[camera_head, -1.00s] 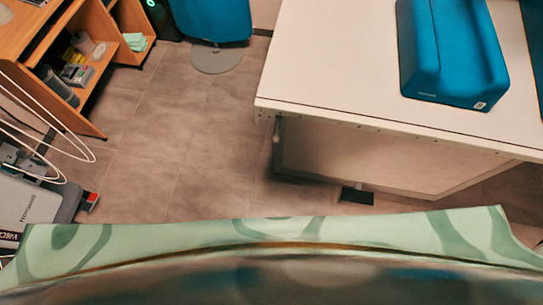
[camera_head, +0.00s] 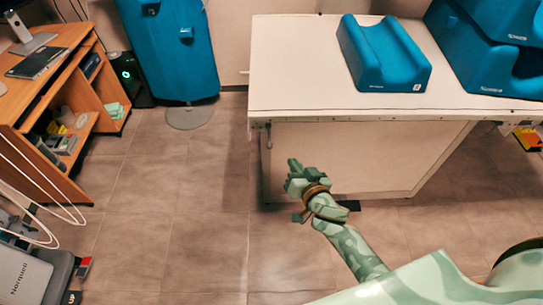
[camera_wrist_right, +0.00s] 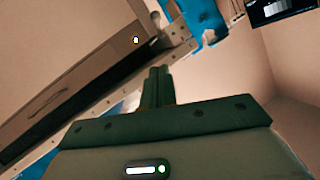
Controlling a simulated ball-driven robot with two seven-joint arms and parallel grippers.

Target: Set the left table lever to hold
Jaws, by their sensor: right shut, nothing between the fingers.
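The white table (camera_head: 300,90) stands at the right of the head view, with a pale panel below its top. A small pale lever (camera_head: 268,136) hangs under its front left corner. I cannot read its setting. My right gripper (camera_head: 294,166) is shut and empty, in front of the panel, below and right of the lever in the picture and apart from it. In the right wrist view its closed fingers (camera_wrist_right: 158,86) point toward a metal edge with holes; a small white spot (camera_wrist_right: 136,40) there is too small to identify. My left gripper is out of view.
Blue cushions (camera_head: 385,55) lie on the table. A blue chair-like piece (camera_head: 170,50) stands behind. A wooden desk (camera_head: 60,100) and a grey device with white cables (camera_head: 25,270) are at the left. The tiled floor (camera_head: 180,220) between is clear.

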